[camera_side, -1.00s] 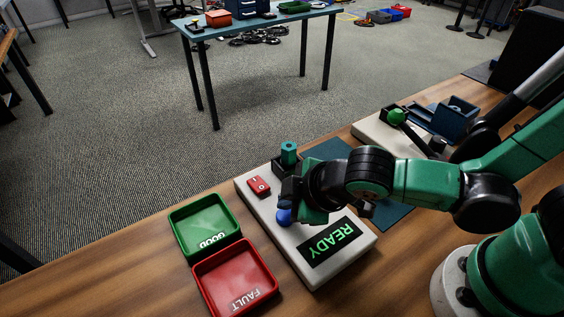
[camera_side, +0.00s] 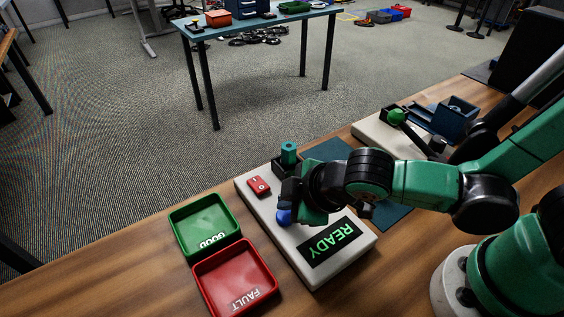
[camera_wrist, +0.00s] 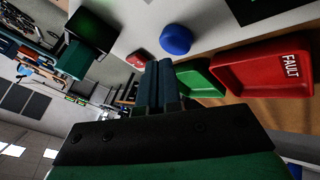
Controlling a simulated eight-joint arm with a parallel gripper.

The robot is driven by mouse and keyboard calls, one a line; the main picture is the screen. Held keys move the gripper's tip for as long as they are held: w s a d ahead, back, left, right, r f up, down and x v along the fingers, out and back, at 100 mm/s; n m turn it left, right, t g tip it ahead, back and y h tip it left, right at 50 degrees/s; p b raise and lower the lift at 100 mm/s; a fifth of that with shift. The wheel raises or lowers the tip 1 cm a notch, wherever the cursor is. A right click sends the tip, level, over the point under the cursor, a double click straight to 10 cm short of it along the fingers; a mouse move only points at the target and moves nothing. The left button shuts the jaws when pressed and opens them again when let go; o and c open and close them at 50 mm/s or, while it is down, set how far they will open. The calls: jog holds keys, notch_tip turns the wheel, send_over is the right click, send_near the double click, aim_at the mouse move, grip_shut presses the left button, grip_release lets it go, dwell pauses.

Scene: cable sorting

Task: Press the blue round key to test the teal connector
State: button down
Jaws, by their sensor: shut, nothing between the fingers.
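The blue round key (camera_side: 284,216) sits on the white tester box, and it also shows in the wrist view (camera_wrist: 176,39). The teal connector (camera_side: 289,152) stands upright in a dark socket at the box's far end. A screen (camera_side: 331,243) on the box reads READY in green. My gripper (camera_side: 287,200) is shut and empty, right by the blue key in the side view. In the wrist view its fingertips (camera_wrist: 158,68) lie together below and left of the key in the picture. I cannot tell whether they touch it.
A red rocker switch (camera_side: 259,186) is on the box near the socket. A green GOOD tray (camera_side: 181,214) and a red FAULT tray (camera_side: 205,275) stand left of the box. A second pale unit with a green ball knob (camera_side: 396,116) stands at the back right.

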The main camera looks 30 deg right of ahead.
aim_at(288, 215)
jog(key=shift+r, duration=0.15)
jog(key=shift+r, duration=2.45)
jog(key=d+r+m+h, duration=0.1)
jog(key=d+r+m, duration=0.2)
jog(key=d+m, duration=0.8)
jog(key=d, duration=0.4)
jog(key=shift+s, duration=0.2)
jog(key=shift+r, duration=0.15)
